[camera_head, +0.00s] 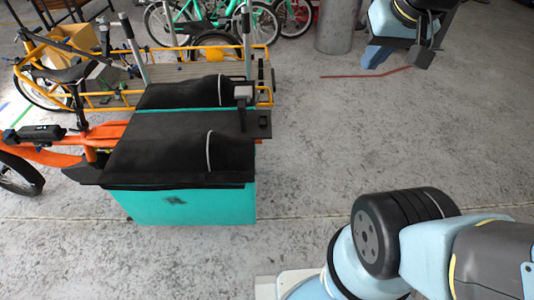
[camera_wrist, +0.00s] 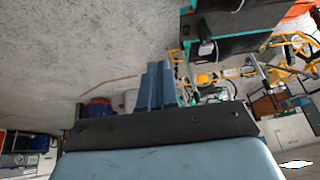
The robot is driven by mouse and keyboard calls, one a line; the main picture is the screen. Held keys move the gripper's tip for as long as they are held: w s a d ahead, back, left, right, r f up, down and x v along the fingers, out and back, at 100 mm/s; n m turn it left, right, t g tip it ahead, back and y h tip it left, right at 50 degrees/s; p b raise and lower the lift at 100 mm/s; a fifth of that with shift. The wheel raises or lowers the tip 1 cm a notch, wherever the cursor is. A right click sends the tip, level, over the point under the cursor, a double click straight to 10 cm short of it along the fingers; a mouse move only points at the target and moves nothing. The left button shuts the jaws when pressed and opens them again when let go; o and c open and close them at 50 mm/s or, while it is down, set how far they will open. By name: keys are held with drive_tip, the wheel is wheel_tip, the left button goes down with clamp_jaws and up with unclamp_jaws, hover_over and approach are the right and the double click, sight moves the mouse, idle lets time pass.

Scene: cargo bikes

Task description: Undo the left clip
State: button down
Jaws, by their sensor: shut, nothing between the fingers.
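A teal cargo box (camera_head: 190,205) with a black cover (camera_head: 160,145) sits on an orange cargo bike (camera_head: 105,135). A small grey block, which looks like a clip (camera_head: 243,92), stands on a dark strap at the cover's far right edge. A similar light-grey piece shows on the box in the wrist view (camera_wrist: 206,48). I cannot tell for certain that it is the left clip. My gripper (camera_head: 374,58) is at the upper right, well to the right of the box and apart from it. Its blue fingers (camera_wrist: 159,68) are shut and empty.
A yellow cargo bike (camera_head: 185,98) stands just behind the box, with upright grey posts. Teal bikes (camera_head: 205,18) and a grey pillar (camera_head: 338,25) are farther back. The concrete floor (camera_head: 390,135) right of the box is clear.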

drive_tip(key=w+a+f+g+y, duration=0.2)
drive_tip(key=w+a+f+y, duration=0.1)
drive_tip(key=w+a+f, duration=0.6)
drive_tip(key=w+a+f+g, duration=0.2)
drive_tip(key=w+a+f, duration=0.4)
drive_tip(key=w+f, duration=0.15)
drive_tip(key=m+t+h, duration=0.1)
drive_tip(key=t+h, duration=0.1)
drive_tip(key=h, duration=0.4)
hover_over(269, 168)
drive_tip(key=a, duration=0.3)
drive_tip(key=shift+f, duration=18.55)
drive_tip(key=shift+s+d+f, duration=0.25)
drive_tip(key=shift+d+f, duration=0.35)
drive_tip(key=shift+f, duration=0.2)
drive_tip(key=shift+s+d+f, duration=0.25)
drive_tip(key=shift+d+f, duration=0.3)
drive_tip(key=shift+f, duration=0.2)
